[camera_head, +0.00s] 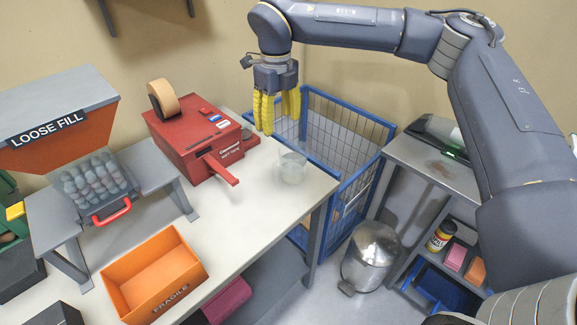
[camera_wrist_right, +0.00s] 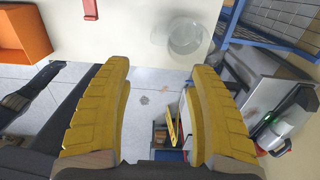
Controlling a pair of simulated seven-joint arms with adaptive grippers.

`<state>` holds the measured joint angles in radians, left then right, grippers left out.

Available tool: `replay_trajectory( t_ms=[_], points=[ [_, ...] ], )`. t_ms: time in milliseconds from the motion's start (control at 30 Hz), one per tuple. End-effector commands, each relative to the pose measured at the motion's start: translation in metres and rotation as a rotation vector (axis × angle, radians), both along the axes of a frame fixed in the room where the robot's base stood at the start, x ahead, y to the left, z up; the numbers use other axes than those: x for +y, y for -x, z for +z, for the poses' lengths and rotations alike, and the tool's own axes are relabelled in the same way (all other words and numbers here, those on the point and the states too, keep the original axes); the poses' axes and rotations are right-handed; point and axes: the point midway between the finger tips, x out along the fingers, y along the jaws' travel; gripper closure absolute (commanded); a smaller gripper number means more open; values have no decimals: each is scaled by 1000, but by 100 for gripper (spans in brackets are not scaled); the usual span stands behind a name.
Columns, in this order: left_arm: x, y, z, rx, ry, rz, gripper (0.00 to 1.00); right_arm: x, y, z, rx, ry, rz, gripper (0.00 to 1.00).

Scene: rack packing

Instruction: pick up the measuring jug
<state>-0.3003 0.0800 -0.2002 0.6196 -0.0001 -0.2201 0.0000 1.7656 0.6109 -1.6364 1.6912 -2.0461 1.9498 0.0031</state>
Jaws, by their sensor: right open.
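The measuring jug (camera_head: 292,168) is a clear, see-through vessel standing on the right end of the pale worktable (camera_head: 258,205). It also shows in the right wrist view (camera_wrist_right: 184,36), at the top, beyond my fingertips. My right gripper (camera_head: 277,112) has yellow fingers and hangs above the back right edge of the table, up and a little left of the jug in the head view. In the right wrist view its fingers (camera_wrist_right: 163,85) are spread apart with nothing between them. My left gripper is in neither view.
An orange FRAGILE box (camera_head: 197,272) is at the front left. A blue wire cage (camera_head: 352,125) stands behind the table's right edge. A steel bin (camera_head: 372,262) is on the floor.

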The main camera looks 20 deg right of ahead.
Motion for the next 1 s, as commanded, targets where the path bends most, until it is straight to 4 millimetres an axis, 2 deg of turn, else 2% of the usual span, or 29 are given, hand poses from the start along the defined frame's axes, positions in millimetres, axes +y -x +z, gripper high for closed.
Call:
replay_trajectory(
  t_ms=[500,700,1000],
  points=[
    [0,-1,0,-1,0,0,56,0,1,-90,5,-1,0,40],
    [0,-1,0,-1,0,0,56,1,1,-109,4,-1,0,40],
    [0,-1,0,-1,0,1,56,1,0,-118,3,-2,1,40]
  ],
)
